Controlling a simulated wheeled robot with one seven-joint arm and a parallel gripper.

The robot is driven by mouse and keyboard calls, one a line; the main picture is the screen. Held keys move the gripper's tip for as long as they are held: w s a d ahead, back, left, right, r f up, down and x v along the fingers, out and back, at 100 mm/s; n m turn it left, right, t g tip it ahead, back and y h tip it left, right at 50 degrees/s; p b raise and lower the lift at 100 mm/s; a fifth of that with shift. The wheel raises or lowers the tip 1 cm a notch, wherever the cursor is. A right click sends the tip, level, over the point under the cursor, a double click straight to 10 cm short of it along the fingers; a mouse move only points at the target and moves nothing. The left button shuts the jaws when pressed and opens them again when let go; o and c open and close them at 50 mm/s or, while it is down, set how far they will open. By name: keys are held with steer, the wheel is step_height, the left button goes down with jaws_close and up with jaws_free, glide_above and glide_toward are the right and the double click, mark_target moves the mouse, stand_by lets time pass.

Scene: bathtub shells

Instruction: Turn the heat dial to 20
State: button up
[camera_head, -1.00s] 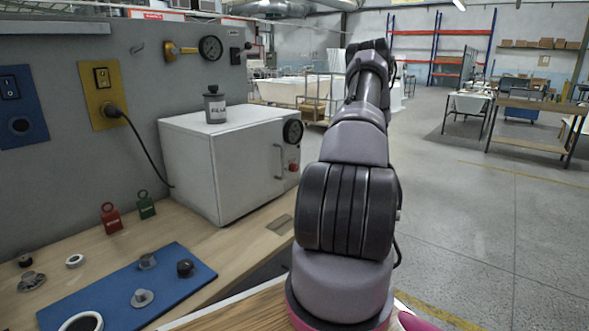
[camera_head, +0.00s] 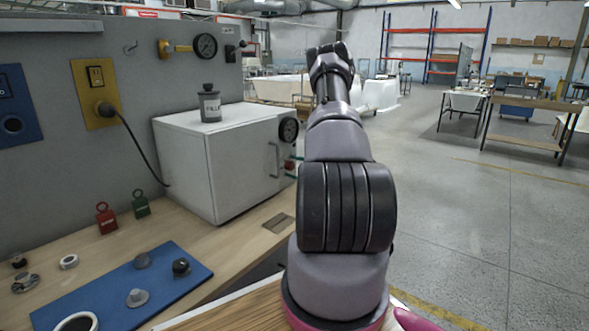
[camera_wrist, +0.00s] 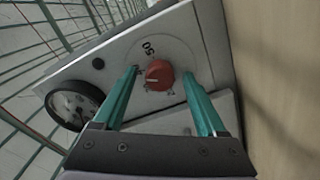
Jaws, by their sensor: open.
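The red heat dial (camera_wrist: 159,74) is on the front panel of the white oven (camera_head: 185,165). In the wrist view, a "50" mark stands just above the dial, while smaller marks below it are too blurred to read. My gripper (camera_wrist: 161,72) is open, with one teal fingertip on each side of the dial. A gap shows on both sides in that view; whether the tips reach the dial's depth I cannot tell. In the head view, the dial (camera_head: 289,165) shows small at the oven's right face, with teal fingers beside it.
A round gauge (camera_wrist: 75,104) and a black knob (camera_wrist: 98,63) share the oven panel; the oven handle (camera_head: 275,160) is left of the dial. A canister (camera_head: 209,104) stands on the oven. A blue mat (camera_head: 110,297) with knobs lies on the bench.

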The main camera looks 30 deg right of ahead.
steer(key=shift+c, duration=0.3)
jaws_close()
steer(key=shift+n, duration=0.4)
steer(key=n, duration=1.7)
steer(key=shift+f, duration=0.1)
steer(key=n, duration=0.6)
